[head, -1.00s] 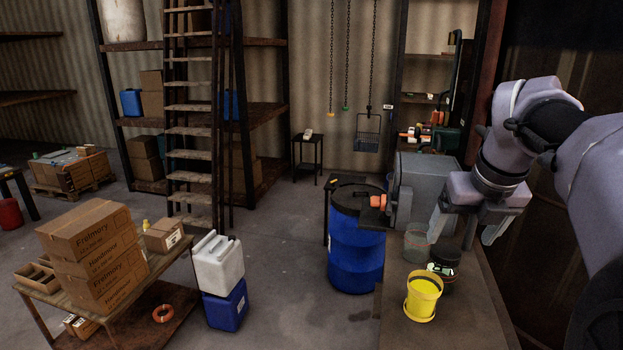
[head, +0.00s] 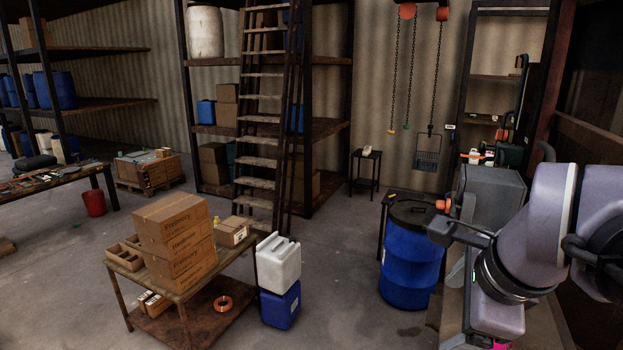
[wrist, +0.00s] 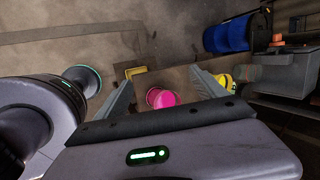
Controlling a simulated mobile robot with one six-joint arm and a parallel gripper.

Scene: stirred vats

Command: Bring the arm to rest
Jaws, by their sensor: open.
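My gripper (wrist: 160,84) is open in the wrist view, with its two grey fingers spread apart and nothing held between them.
A blue drum (head: 410,265) stands left of the grey machine (head: 490,192) on the bench. A clear vessel (wrist: 246,73) sits by the machine. A cart with cartons (head: 170,235) and stacked white and blue canisters (head: 279,262) stand left. The floor between is clear.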

